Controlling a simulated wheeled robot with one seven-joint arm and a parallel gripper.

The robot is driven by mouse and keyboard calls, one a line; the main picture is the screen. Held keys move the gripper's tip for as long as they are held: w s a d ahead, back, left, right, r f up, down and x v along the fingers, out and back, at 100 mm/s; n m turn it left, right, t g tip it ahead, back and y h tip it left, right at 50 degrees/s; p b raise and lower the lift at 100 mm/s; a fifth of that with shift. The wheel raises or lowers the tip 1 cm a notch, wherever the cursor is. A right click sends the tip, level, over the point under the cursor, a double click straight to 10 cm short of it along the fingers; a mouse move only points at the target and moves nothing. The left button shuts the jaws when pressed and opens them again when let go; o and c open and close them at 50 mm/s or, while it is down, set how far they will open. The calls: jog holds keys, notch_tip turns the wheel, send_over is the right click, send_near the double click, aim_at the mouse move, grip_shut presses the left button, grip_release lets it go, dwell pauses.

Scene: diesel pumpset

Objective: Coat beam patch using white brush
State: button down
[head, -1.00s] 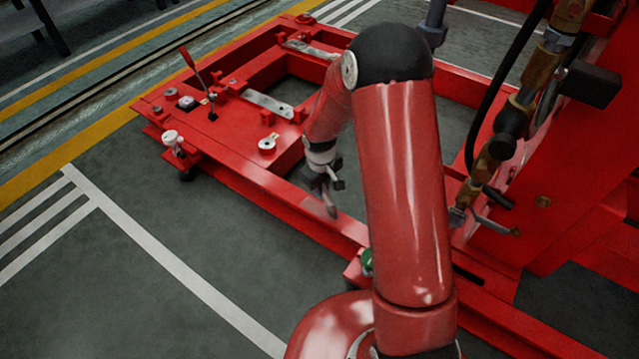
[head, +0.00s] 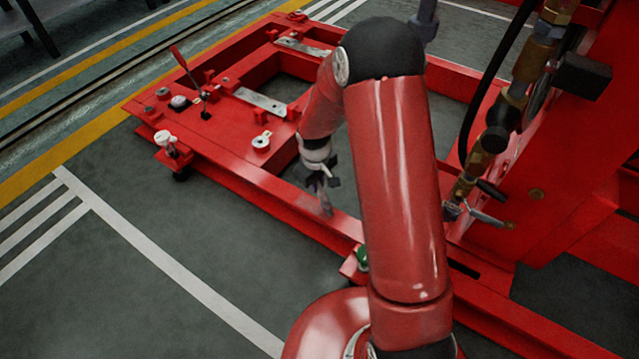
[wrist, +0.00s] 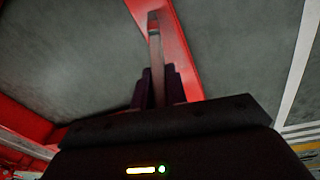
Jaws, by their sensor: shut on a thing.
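My gripper (head: 320,182) hangs over the front beam of the red pumpset frame (head: 235,176), left of my upper arm. In the wrist view my gripper (wrist: 158,90) is shut on a thin brush (wrist: 156,55). The brush sticks out from between the dark fingers, and its greyish far end lies over the red beam (wrist: 180,60). In the head view the brush (head: 325,206) is small and blurred against the beam. I cannot tell whether its tip touches the beam. I cannot make out the patch's edges or any coating.
A red-handled lever (head: 187,72), a pale metal plate (head: 260,101) and a ring fitting (head: 261,141) sit on the frame to the left. Brass-fitted piping (head: 495,140) and a red upright panel stand at right. Grey floor with white lines is clear at front left.

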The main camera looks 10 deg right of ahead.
jog(key=shift+w+a, duration=3.7)
jog(key=shift+a, duration=0.05)
jog(key=shift+s+d+b, duration=0.6)
jog(key=shift+s+d, duration=3.7)
